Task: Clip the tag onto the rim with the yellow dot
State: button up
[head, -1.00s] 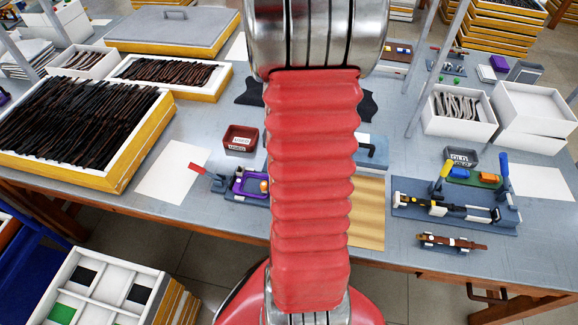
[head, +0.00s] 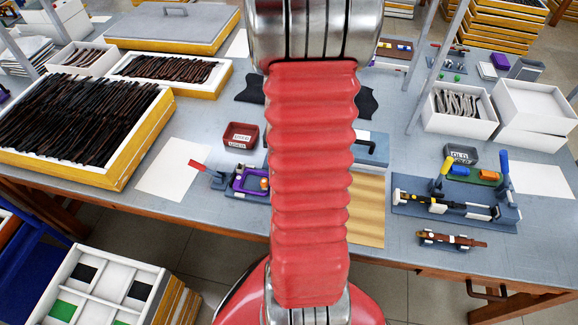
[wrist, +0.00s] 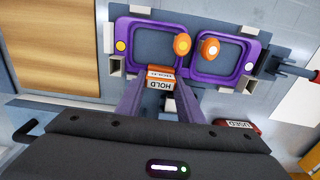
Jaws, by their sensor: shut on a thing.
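A purple eyeglass frame (wrist: 189,85) lies in a grey-blue fixture in the wrist view; it also shows in the head view (head: 248,190), partly behind my arm. Its left rim has a yellow dot (wrist: 121,45); its right rim has a whitish dot (wrist: 249,67). My gripper (wrist: 160,81) is shut on a small orange and white tag (wrist: 159,85) marked HOLD. The tag is at the lower inner corner of the left rim; I cannot tell whether it touches. My arm hides the gripper in the head view.
A red-handled lever (wrist: 298,69) stands right of the frame. A dark red labelled bin (head: 241,135) sits behind the fixture. A wooden board (wrist: 45,45) lies to the left in the wrist view. Another fixture (head: 455,205) and white boxes (head: 540,110) stand at the right.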

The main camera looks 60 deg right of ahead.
jog(key=o, duration=1.1)
jog(key=shift+r, duration=0.15)
jog(key=shift+r, duration=3.35)
